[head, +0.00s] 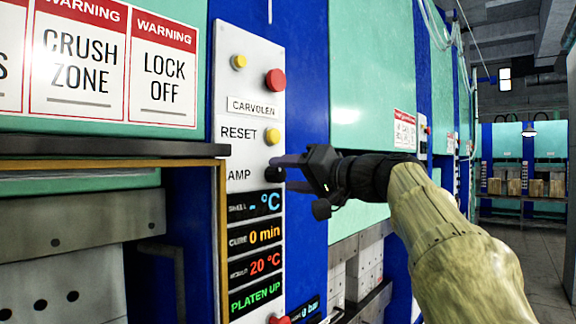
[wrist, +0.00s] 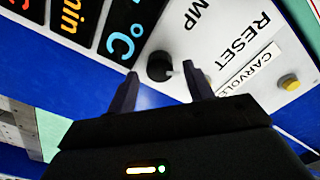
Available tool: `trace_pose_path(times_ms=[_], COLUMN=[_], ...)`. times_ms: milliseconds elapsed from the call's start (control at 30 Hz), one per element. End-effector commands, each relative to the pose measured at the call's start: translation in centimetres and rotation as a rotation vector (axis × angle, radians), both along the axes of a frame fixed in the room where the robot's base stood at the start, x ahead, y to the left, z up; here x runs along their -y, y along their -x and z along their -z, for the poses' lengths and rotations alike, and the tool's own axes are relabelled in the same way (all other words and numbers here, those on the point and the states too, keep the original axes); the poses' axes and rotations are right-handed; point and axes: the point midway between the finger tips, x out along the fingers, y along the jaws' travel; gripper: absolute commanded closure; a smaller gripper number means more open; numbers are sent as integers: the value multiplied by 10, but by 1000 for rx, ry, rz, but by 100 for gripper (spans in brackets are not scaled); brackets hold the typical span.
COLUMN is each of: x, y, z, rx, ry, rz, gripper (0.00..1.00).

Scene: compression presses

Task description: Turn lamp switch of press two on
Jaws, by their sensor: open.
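The black lamp switch (wrist: 159,66) is a round knob on the white control panel (head: 228,72), next to a label of which "AMP" shows. Its setting is too small to read. In the head view the knob is partly covered by my gripper (head: 286,173). My gripper comes in from the right, fingers toward the panel. In the wrist view my gripper (wrist: 162,84) is open, with one finger on each side of the knob. I cannot tell whether the fingers touch it. The panel carries a "CARVOLEN" label (head: 252,106); no press number shows.
Above the switch are a yellow reset button (head: 272,136), a red button (head: 276,80) and another yellow button (head: 239,62). Below are lit displays (head: 254,236) and a red knob (head: 279,320). A dark ledge (head: 115,148) juts out at the left. Open floor lies at the right.

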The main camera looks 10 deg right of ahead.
Motion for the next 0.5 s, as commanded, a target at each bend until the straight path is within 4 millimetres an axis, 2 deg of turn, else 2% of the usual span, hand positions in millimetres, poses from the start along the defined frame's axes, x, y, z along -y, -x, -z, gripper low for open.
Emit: trace_pose_path(times_ms=[100,367,500], x=[-4,-5,-5], y=[-6,-7,-7], z=[0,1,1], rx=[-1,-1,-1], ry=[0,0,0], rz=[1,1,1], gripper=[48,48,74])
